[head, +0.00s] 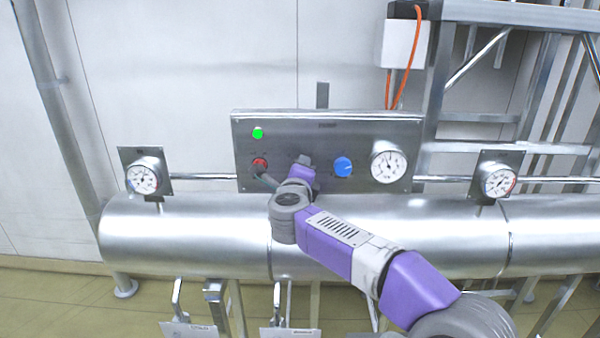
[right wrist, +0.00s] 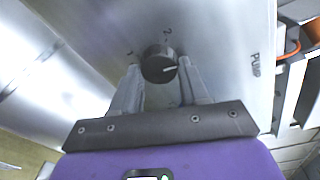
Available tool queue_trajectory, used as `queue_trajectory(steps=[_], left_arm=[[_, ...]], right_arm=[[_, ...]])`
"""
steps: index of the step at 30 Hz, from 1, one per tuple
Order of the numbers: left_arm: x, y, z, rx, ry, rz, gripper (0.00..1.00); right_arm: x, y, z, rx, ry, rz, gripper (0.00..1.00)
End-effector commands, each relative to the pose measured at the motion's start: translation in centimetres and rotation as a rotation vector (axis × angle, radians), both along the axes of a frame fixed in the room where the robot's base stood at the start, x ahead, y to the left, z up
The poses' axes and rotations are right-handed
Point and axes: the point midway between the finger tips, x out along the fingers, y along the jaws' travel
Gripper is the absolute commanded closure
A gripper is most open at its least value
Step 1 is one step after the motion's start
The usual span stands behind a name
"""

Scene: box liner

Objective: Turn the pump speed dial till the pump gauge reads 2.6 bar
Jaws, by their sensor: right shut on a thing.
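My right gripper (head: 303,168) reaches the steel control panel (head: 240,128), and in the right wrist view its two fingers (right wrist: 160,72) are shut on a black dial (right wrist: 158,62). The dial's white pointer line points to the right in that view, with a "1" and a "2" marked beside the dial. In the head view my gripper mostly hides this dial. A blue dial (head: 343,167) sits right of the gripper. The white pump panel gauge (head: 389,166) is right of that; its needle is too small to read exactly. My left gripper is out of view.
A green lamp (head: 258,133) and a red knob (head: 260,163) are on the panel's left side. Other gauges (head: 143,178) (head: 498,181) flank the panel. A large steel pipe (head: 180,235) runs below. A metal frame (head: 440,90) stands at right.

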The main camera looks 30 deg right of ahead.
Motion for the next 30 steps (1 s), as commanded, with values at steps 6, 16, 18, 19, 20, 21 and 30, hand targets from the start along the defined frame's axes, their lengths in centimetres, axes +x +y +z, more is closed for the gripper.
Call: queue_trajectory(steps=[6,16,18,19,20,21,30], left_arm=[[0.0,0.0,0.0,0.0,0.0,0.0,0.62],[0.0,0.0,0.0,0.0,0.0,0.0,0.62],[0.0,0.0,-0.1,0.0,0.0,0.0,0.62],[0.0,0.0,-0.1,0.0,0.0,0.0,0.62],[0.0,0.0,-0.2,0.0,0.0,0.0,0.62],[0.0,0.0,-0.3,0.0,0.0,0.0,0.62],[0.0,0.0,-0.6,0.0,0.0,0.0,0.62]], right_arm=[[0.0,0.0,0.0,0.0,0.001,0.001,0.36],[-0.1,0.1,0.0,-0.001,0.0,0.001,0.3],[-0.5,0.4,0.1,-0.002,-0.001,0.002,0.3],[-0.8,0.6,0.1,-0.001,0.0,0.002,0.3],[-1.1,0.9,0.1,-0.001,0.0,0.003,0.3],[-1.6,1.2,0.2,0.0,-0.001,0.003,0.3],[-5.4,3.9,0.6,-0.001,0.0,0.003,0.3]])
